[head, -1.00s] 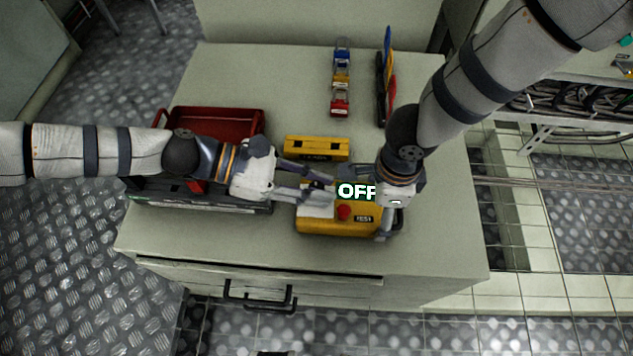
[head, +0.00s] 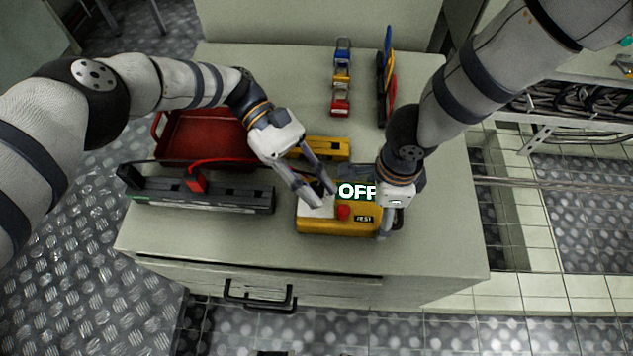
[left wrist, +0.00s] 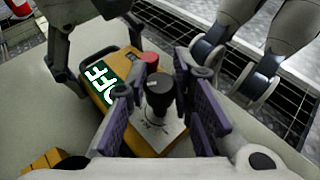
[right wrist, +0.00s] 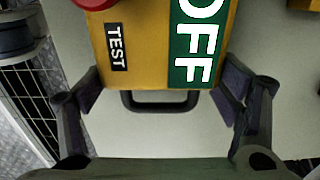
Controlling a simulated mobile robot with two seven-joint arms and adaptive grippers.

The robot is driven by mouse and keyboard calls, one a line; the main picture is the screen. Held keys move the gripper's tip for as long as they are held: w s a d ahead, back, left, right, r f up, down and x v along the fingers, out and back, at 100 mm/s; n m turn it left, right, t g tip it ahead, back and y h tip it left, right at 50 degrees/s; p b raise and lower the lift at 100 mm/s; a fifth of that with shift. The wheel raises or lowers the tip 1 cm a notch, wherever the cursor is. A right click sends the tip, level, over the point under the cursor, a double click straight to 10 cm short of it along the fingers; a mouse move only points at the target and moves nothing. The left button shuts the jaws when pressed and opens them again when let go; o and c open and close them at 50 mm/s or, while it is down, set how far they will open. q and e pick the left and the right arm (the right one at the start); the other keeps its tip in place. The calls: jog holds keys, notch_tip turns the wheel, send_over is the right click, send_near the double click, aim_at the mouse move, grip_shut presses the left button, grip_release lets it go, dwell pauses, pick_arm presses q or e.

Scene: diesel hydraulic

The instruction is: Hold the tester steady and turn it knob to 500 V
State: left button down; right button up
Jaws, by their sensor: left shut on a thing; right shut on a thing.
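The yellow tester (head: 312,227) lies at the table's front. Its green display (right wrist: 197,45) reads OFF. Its dark knob (left wrist: 160,92) stands on a white dial plate (left wrist: 155,132); the pointer's setting is too small to read. My left gripper (head: 318,192) is shut on the knob, with a finger pad on each side of it in the left wrist view. My right gripper (right wrist: 160,92) is shut across the tester's end, its pads at both sides of the body, with the black carry handle (right wrist: 160,106) between them. A red button (head: 344,212) sits beside a TEST label (right wrist: 116,47).
A red tray (head: 205,140) and a dark bar-shaped device (head: 235,200) with a red clip lie left of the tester. A yellow block (head: 330,149) lies just behind it. Padlocks (head: 341,78) and a rack (head: 380,92) stand at the back. The table's front edge is close.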

pick_arm(q)
jog(key=shift+f+m+y, duration=0.1)
jog(key=shift+m+y, duration=0.2)
pick_arm(e)
jog(key=shift+a, duration=0.1)
pick_arm(q)
jog(key=c, duration=1.4)
grip_release()
jog(key=shift+o, duration=0.2)
